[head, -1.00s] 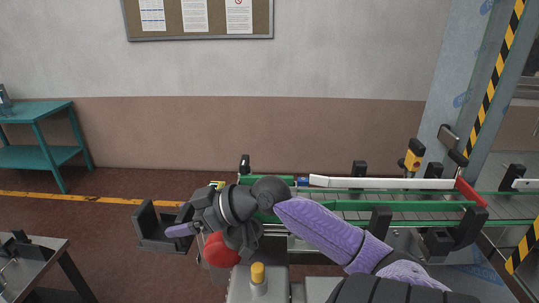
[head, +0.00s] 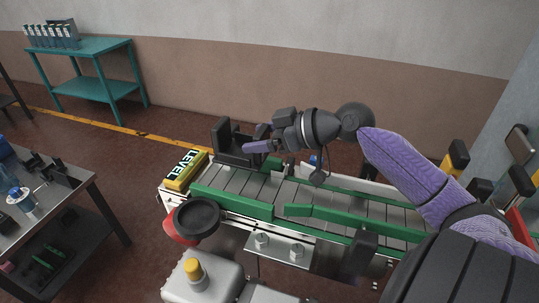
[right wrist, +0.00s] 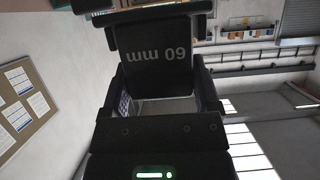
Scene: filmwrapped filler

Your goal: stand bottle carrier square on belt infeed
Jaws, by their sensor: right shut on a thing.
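The bottle carrier (head: 228,153) looks like a black U-shaped piece with an upright wall at each end. My right gripper (head: 262,146) is shut on it from its right side, over the left end of the belt (head: 235,182). The carrier looks upright in the head view; whether its base touches the belt I cannot tell. In the right wrist view a black plate of the carrier (right wrist: 156,62), marked "60 mm" and reading upside down, fills the space beyond my right gripper (right wrist: 158,108). My left gripper is not in view.
A yellow level (head: 185,170) lies across the belt's left end. Green guide rails (head: 230,202) edge the belt. A black-and-red round part (head: 196,218) stands in front. A grey cart (head: 85,190) with loose parts is at left; a teal table (head: 88,47) stands behind.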

